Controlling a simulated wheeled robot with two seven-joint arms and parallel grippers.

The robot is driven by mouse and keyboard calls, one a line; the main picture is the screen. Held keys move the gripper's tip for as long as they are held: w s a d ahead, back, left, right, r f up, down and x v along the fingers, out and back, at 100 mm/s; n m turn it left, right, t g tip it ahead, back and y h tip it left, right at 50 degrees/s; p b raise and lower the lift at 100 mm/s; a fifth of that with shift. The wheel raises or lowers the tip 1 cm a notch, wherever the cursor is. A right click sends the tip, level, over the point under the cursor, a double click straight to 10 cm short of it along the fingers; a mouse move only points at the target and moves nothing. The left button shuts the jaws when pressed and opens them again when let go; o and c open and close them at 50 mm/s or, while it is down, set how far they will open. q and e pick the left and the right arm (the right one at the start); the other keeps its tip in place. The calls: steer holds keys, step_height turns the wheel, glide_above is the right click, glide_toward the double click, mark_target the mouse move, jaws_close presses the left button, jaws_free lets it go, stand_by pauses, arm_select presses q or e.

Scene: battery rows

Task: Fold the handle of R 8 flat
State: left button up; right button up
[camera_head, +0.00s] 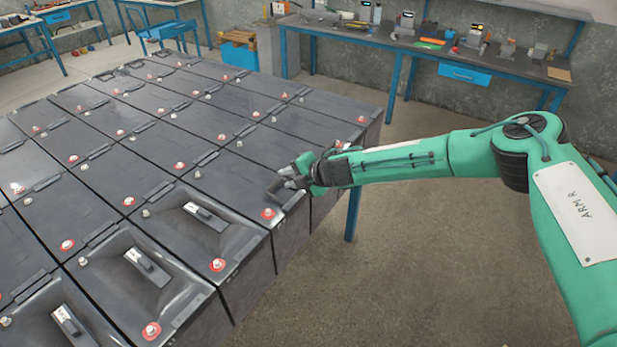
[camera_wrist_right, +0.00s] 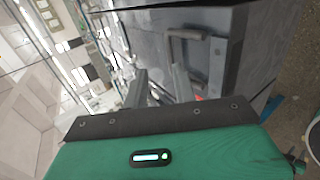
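My right gripper (camera_head: 285,182) is at the right edge of the battery block, just above a dark grey battery (camera_head: 228,180) with a red-ringed terminal. In the right wrist view its two fingers (camera_wrist_right: 158,88) stand apart with a gap between them, and I see nothing held. A grey U-shaped handle (camera_wrist_right: 188,36) shows just beyond the fingers on the battery top, beside a flat grey strip (camera_wrist_right: 217,65). In the head view the gripper hides this handle. I cannot read a label that marks R 8. My left gripper is not in view.
Batteries stand in tight rows, and the nearest have recessed tops with labelled grips (camera_head: 147,266). Red-ringed terminals (camera_head: 218,265) stick up from the tops. Open floor (camera_head: 400,270) lies right of the block. A blue-legged workbench (camera_head: 440,50) with tools stands behind.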

steer(key=b+v, duration=0.1)
steer(key=v, duration=0.6)
steer(key=shift+s+d, duration=0.15)
steer(key=shift+d, duration=0.1)
steer(key=shift+r, duration=0.1)
